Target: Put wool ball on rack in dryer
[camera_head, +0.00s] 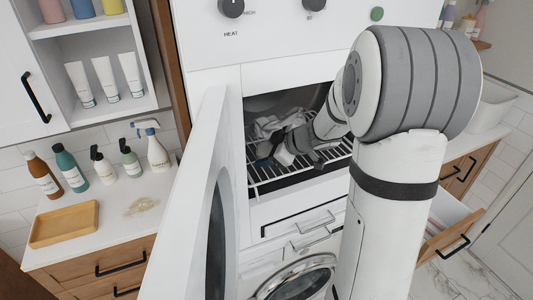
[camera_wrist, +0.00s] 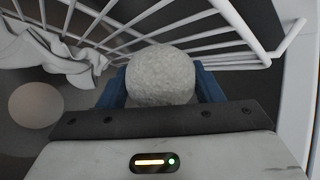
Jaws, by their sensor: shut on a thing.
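A pale, fuzzy wool ball (camera_wrist: 160,75) sits between the two blue fingers of my gripper (camera_wrist: 161,88) in the wrist view, and the fingers are shut on it. In the head view my gripper (camera_head: 284,153) is inside the open dryer (camera_head: 215,95), over the white wire rack (camera_head: 268,181). The rack bars (camera_wrist: 205,43) show just beyond the ball in the wrist view. I cannot tell whether the ball touches the rack. The ball is hard to make out in the head view, and my arm hides the right of the opening.
White crumpled cloth (camera_wrist: 50,55) lies at the left by the rack. The dryer door (camera_head: 185,190) stands open at the left of the opening. A counter at the left holds several bottles (camera_head: 157,153) and a wooden tray (camera_head: 65,224). A drawer (camera_head: 450,232) is open at the right.

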